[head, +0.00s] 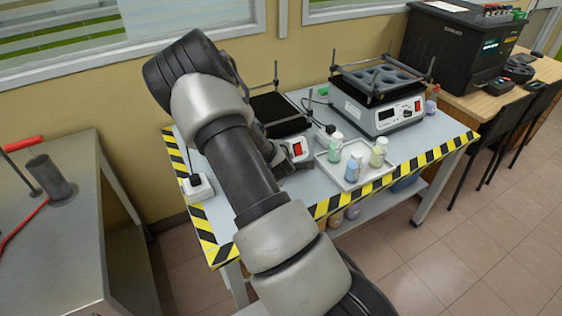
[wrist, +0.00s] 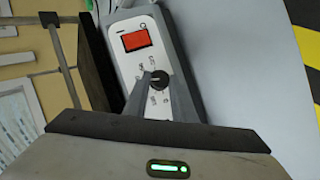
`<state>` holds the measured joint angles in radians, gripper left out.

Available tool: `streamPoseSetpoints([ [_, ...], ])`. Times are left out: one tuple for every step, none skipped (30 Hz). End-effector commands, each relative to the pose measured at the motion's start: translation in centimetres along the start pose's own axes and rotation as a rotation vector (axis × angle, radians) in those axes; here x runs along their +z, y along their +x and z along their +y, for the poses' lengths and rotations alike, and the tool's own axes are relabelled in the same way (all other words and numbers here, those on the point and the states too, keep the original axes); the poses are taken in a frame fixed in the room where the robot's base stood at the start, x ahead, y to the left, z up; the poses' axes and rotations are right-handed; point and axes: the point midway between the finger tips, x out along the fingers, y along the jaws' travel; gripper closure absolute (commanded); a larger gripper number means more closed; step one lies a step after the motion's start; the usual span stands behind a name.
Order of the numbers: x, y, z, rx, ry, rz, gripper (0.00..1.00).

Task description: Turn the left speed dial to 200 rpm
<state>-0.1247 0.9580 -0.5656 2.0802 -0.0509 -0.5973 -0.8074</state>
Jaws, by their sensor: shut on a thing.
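The left speed dial (wrist: 158,79) is a small dark round knob on a pale front panel (wrist: 124,69) in the wrist view. My gripper (wrist: 157,84) has its two grey fingers on either side of the knob, shut on it. Small printed marks surround the knob, but they are too small to read, so I cannot tell its setting. A red rectangular part (wrist: 136,40) sits above the knob on the same panel. In the head view, the left device (head: 280,114) has a black top, and my arm hides much of it, including the dial.
A second device (head: 376,112) with a holed black top stands to the right on the striped-edge table (head: 427,146). A tray (head: 338,180) with several small bottles lies in front of it. A white socket block (head: 197,187) sits at the table's left edge.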

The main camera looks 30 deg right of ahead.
Motion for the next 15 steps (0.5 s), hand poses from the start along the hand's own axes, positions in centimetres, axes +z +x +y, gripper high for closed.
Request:
streamPoseSetpoints([
  [-0.07,0.00,-0.21,-0.004,-0.003,0.001,0.99],
  [-0.08,0.00,-0.21,-0.004,-0.003,0.001,0.99],
  [-0.08,0.00,-0.21,-0.004,-0.003,0.001,0.99],
  [-0.07,0.00,-0.21,-0.004,-0.003,0.001,0.99],
  [-0.08,0.00,-0.21,-0.004,-0.003,0.001,0.99],
  [-0.08,0.00,-0.21,-0.004,-0.003,0.001,0.73],
  [-0.07,0.00,-0.21,-0.003,-0.003,0.001,0.68],
  [-0.07,0.00,-0.20,-0.003,-0.003,0.001,0.63],
  [-0.06,0.00,-0.18,-0.003,-0.003,0.001,0.58],
  [-0.06,0.00,-0.16,-0.002,-0.003,0.001,0.58],
  [-0.05,0.00,-0.15,-0.002,-0.003,0.001,0.58],
  [-0.05,0.00,-0.13,-0.002,-0.003,0.001,0.58],
  [-0.04,0.00,-0.12,-0.002,-0.003,0.000,0.58],
  [-0.04,0.00,-0.10,-0.001,-0.003,0.000,0.58],
  [-0.04,0.00,-0.09,-0.001,-0.002,0.000,0.58],
])
